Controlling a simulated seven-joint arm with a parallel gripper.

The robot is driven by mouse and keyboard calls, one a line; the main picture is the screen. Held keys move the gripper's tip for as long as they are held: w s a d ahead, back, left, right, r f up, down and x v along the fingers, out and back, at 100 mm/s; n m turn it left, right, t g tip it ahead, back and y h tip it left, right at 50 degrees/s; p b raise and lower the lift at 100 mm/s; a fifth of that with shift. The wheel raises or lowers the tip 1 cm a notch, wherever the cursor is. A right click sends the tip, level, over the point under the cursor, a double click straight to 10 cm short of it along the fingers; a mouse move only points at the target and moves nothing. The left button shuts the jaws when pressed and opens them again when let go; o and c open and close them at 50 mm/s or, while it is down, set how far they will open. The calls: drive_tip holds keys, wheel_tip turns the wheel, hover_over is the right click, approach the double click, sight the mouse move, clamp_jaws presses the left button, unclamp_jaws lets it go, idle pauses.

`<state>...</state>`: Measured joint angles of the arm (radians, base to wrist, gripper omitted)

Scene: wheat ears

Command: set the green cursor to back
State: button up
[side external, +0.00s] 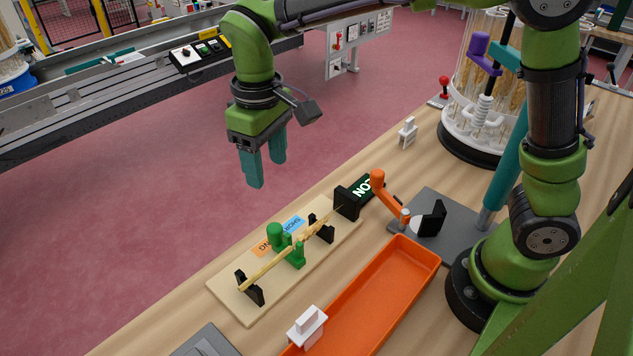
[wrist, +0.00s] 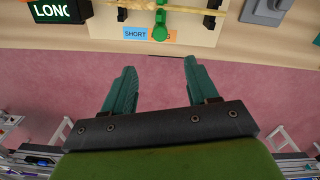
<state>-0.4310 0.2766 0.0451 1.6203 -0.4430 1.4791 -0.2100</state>
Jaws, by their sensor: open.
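The green cursor (side external: 292,252) stands upright on a pale board (side external: 230,290), its round knob toward the label side. In the wrist view the cursor (wrist: 160,30) is at the top, beside the meeting point of a blue SHORT label (wrist: 136,34) and a partly covered orange label (wrist: 170,37). A wheat ear on its stalk (side external: 262,273) lies across black supports, passing the cursor. My gripper (side external: 265,170) is open and empty, above and behind the board and apart from the cursor. Its fingers (wrist: 159,66) show over the floor in the wrist view.
A black display (wrist: 60,10) reads LONG. An orange tray (side external: 420,246) lies in front of the board, a white block (side external: 307,326) at its edge. An orange lever (side external: 385,195) stands on a grey plate to the right. The air around my gripper is clear.

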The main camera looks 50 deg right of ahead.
sight(275, 227)
wheel_tip(275, 227, down, 17)
drive_tip(key=shift+r, duration=0.2)
idle(0.3)
clamp_jaws()
